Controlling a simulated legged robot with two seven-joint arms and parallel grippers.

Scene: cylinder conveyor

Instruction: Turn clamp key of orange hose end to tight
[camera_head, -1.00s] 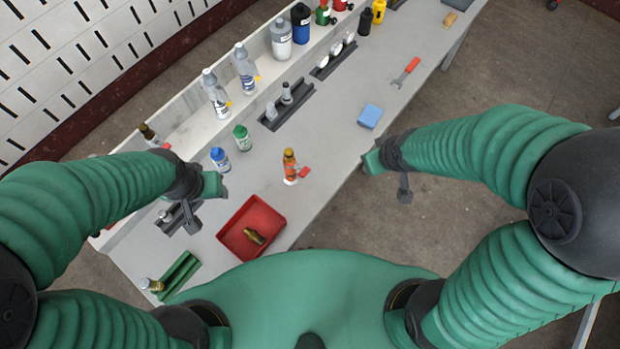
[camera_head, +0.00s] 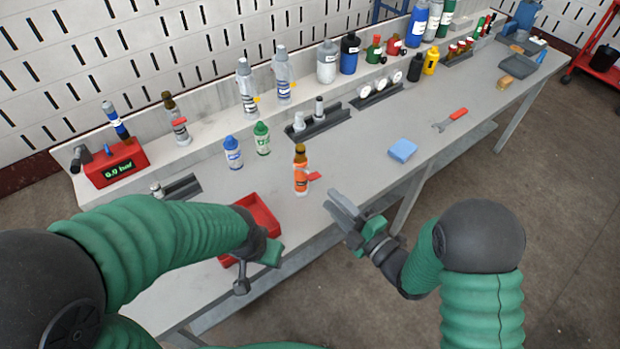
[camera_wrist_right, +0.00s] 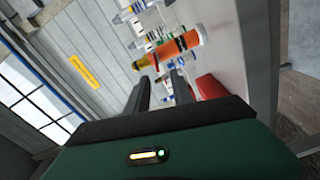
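The orange hose end (camera_head: 301,178) stands upright on the workbench, with a brass-brown top and a red clamp key (camera_head: 314,176) sticking out to its right.
The red tray (camera_head: 263,214) is partly hidden by my left arm. Blue (camera_head: 233,153) and green (camera_head: 262,139) bottles stand behind the hose end. A blue block (camera_head: 402,151) and a wrench (camera_head: 450,120) lie to the right. Bench around the hose end is mostly clear.

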